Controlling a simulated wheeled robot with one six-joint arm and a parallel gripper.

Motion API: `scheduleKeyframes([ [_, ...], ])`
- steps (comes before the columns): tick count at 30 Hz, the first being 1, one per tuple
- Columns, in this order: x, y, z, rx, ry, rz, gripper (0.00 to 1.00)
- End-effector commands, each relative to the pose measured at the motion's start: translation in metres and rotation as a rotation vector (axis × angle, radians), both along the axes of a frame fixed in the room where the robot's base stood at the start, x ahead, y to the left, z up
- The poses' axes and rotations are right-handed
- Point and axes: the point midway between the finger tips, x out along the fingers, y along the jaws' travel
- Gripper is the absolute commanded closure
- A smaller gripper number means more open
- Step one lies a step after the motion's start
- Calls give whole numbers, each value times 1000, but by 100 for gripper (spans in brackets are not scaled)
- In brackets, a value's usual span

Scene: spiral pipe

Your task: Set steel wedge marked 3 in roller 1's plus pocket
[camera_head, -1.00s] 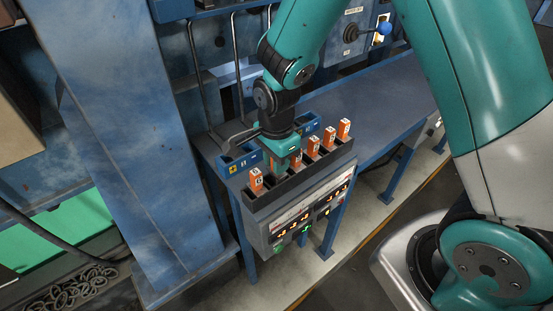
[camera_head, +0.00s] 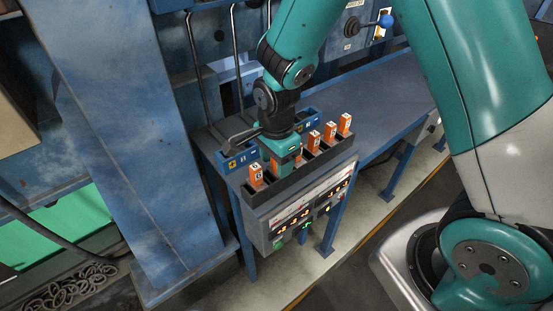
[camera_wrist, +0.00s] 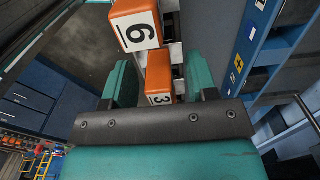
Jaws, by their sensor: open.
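The orange block marked 3 (camera_wrist: 159,80), with a pale numbered end, stands between the two teal fingers of my gripper (camera_wrist: 160,82) in the wrist view. The fingers are open on either side of it, with no clear grip. In the head view my gripper (camera_head: 281,155) points down into the black rack (camera_head: 262,200) and hides most of what is under it. Two blue open boxes, one left (camera_head: 236,158) and one right (camera_head: 308,118), stand behind the rack. I cannot tell which holds roller 1's plus pocket.
An orange block marked 6 or 9 (camera_wrist: 136,28) stands close by the fingers. Several other orange blocks stand in the rack, one at the left end (camera_head: 256,175) and one at the right end (camera_head: 345,124). Blue bench top (camera_head: 370,95) to the right is clear.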

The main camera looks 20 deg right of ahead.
Motion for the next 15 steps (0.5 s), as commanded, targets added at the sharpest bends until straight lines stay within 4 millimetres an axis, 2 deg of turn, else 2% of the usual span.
scheduleKeyframes([
  [5, 0, 0, 5, 0, -1, 0, 47],
  [8, 1, 0, 18, 1, -4, 0, 47],
  [15, 2, 0, 76, 2, -10, 0, 47],
])
